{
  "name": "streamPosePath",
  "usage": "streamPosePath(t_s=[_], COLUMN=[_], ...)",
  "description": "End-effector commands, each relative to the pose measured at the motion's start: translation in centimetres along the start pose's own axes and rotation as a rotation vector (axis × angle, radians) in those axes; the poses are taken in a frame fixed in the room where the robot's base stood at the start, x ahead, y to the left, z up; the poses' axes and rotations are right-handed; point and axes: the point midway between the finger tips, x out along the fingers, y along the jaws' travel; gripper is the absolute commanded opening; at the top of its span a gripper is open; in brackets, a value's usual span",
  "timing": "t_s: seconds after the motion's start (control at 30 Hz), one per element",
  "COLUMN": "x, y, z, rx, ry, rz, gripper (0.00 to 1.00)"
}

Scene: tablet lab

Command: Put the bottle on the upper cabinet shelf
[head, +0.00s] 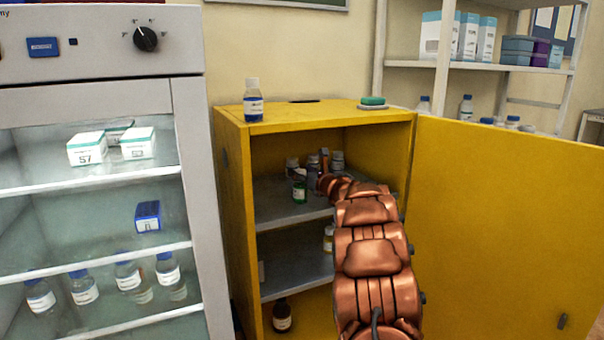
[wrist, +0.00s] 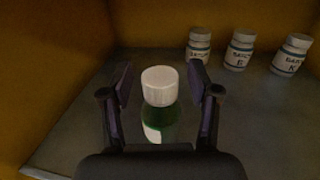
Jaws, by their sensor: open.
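A green bottle with a white cap (wrist: 160,88) stands upright on the upper shelf (head: 275,205) of the yellow cabinet, near its left front. It also shows in the head view (head: 300,187). My gripper (wrist: 160,85) is open, with one finger on each side of the bottle and small gaps beside the cap. In the head view my arm reaches into the cabinet and hides part of the upper shelf. The lower part of the bottle is hidden by the gripper body in the wrist view.
Several white-capped jars (wrist: 240,50) stand farther back on the same shelf. The open yellow cabinet door (head: 500,220) is at the right. A blue-labelled bottle (head: 253,104) and a green item on a dish (head: 372,101) are on the cabinet top. A dark bottle (head: 282,317) stands at the bottom.

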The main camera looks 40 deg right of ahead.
Motion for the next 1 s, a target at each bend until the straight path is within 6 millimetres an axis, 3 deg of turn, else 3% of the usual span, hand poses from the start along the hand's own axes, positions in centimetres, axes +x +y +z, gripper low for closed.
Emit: streamPosePath(t_s=[0.23,0.37,1.0], x=[0.0,-1.1,-10.3], y=[0.0,-0.1,0.0], z=[0.4,0.4,0.4], rx=[0.001,-0.001,-0.002], ry=[0.000,-0.001,0.000], rz=[0.000,-0.002,-0.001], gripper=[0.61,0.61,0.61])
